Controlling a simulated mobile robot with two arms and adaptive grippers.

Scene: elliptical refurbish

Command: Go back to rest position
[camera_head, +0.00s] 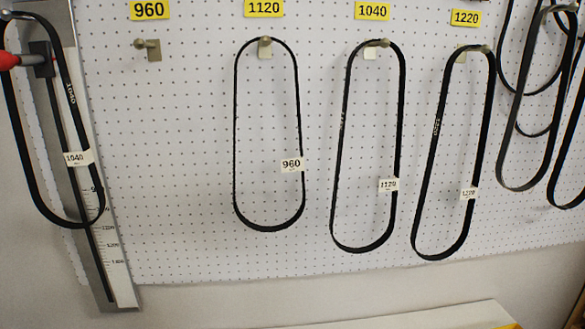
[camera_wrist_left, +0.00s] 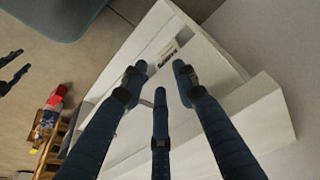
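My left gripper (camera_wrist_left: 158,82) shows in the left wrist view. Its three dark blue fingers are spread apart with nothing between them. Beneath or beyond them is a white slab-like piece (camera_wrist_left: 262,110) with a small label (camera_wrist_left: 168,53). Neither gripper shows in the head view, and my right gripper is in no view. In the head view, a belt tagged 1040 (camera_head: 102,200) hangs over the measuring scale (camera_head: 122,290) at the left. The peg (camera_head: 153,48) under the 960 sign is empty.
On the pegboard (camera_head: 190,200), belts tagged 960 (camera_head: 236,150), 1120 (camera_head: 399,130) and 1220 (camera_head: 424,160) hang under signs 1120, 1040 and 1220. More belts (camera_head: 505,160) hang at the right. A pale ledge (camera_head: 440,318) lies below. The wrist view shows a cluttered wooden rack (camera_wrist_left: 50,150).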

